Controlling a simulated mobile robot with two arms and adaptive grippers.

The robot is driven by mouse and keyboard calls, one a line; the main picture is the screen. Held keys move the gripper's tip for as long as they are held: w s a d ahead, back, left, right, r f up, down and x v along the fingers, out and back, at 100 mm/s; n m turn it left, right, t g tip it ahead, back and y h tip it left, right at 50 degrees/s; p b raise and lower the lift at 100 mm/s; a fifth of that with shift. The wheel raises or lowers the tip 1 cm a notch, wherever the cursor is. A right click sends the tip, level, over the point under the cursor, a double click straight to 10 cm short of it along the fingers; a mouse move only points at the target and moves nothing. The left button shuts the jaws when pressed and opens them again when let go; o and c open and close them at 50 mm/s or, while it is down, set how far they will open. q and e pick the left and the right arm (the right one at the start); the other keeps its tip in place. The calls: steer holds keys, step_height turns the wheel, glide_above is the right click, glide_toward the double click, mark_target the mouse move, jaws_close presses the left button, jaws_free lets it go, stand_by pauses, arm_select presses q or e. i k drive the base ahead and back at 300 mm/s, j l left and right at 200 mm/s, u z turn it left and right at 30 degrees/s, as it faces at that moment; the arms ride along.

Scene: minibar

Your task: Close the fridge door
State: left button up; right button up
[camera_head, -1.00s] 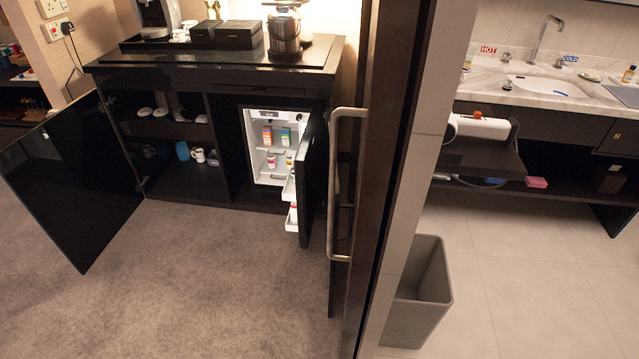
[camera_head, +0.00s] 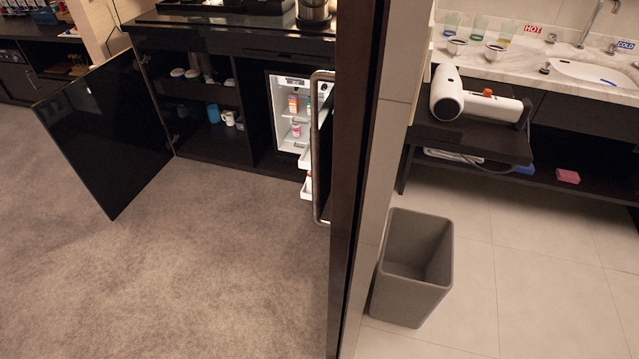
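The small fridge (camera_head: 283,112) sits inside the dark cabinet, with its white interior and several small cartons and bottles showing. Its dark door (camera_head: 324,150) stands open, swung out toward me, with white door shelves (camera_head: 306,186) on its inner side. The door's right part is hidden behind the dark wall edge. Neither of my grippers is in view.
A black cabinet door (camera_head: 105,135) stands open at the left. A dark wall post (camera_head: 352,170) divides the carpeted room from the bathroom. A grey bin (camera_head: 412,268) stands right of it on the tiles. A hair dryer (camera_head: 470,100) lies on a shelf. The carpet (camera_head: 200,270) is clear.

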mark_target(325, 114)
steer(key=i+j+z, duration=0.2)
steer(key=j, duration=0.25)
steer(key=j+z, duration=0.15)
steer(key=j, duration=0.35)
steer(key=i+j+z, duration=0.2)
steer(key=j, duration=0.25)
steer(key=k, duration=0.1)
